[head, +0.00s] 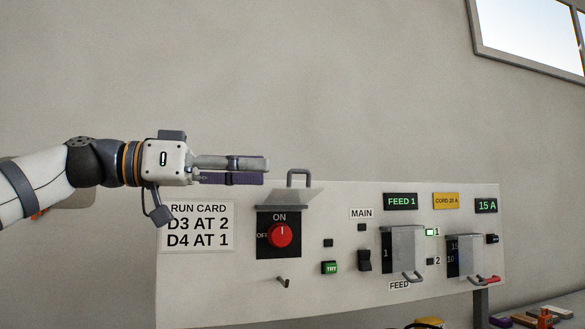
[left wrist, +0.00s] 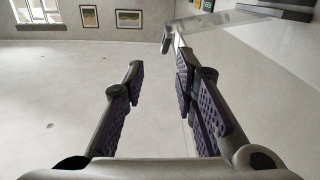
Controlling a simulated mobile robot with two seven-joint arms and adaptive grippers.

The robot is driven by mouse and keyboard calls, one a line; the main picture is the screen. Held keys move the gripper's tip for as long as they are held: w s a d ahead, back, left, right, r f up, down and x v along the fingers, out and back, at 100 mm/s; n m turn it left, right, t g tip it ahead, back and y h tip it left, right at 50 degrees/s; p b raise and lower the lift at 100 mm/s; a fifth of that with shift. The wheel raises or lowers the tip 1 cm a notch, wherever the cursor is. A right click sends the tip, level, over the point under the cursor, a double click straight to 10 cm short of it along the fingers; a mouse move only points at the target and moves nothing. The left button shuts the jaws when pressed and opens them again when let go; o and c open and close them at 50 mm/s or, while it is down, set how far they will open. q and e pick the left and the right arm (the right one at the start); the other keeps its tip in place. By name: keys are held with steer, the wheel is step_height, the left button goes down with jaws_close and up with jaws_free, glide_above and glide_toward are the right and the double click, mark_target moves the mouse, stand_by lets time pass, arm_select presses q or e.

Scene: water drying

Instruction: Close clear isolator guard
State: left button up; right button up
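The clear isolator guard (head: 295,196) stands raised, tilted out from the panel above the isolator's red knob (head: 281,235). Its grey handle (head: 299,174) is at the top. The knob's pointer is toward ON, and the knob is uncovered. My left gripper (head: 267,171) is level, just left of the guard's handle, and looks apart from it. In the left wrist view the fingers (left wrist: 158,60) are spread with nothing between them. The clear guard (left wrist: 225,23) shows there beyond the right fingertip. My right gripper is not in view.
The white panel (head: 330,205) also carries a run card (head: 197,226), a green TRT button (head: 329,268), a MAIN switch (head: 364,260) and two more clear covers with handles, the FEED one (head: 404,250) and another (head: 465,255). A grey peg (head: 283,281) sticks out below the isolator. The space above the panel is free.

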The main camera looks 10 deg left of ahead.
mark_target(292, 171)
arm_select(q)
steer(key=x, duration=0.6)
steer(key=shift+w+d+p, duration=0.2)
steer(key=shift+w+p, duration=0.05)
steer(key=shift+p, duration=0.05)
steer(key=shift+w+d+f, duration=0.1)
steer(key=shift+w+d, duration=0.05)
jaws_close()
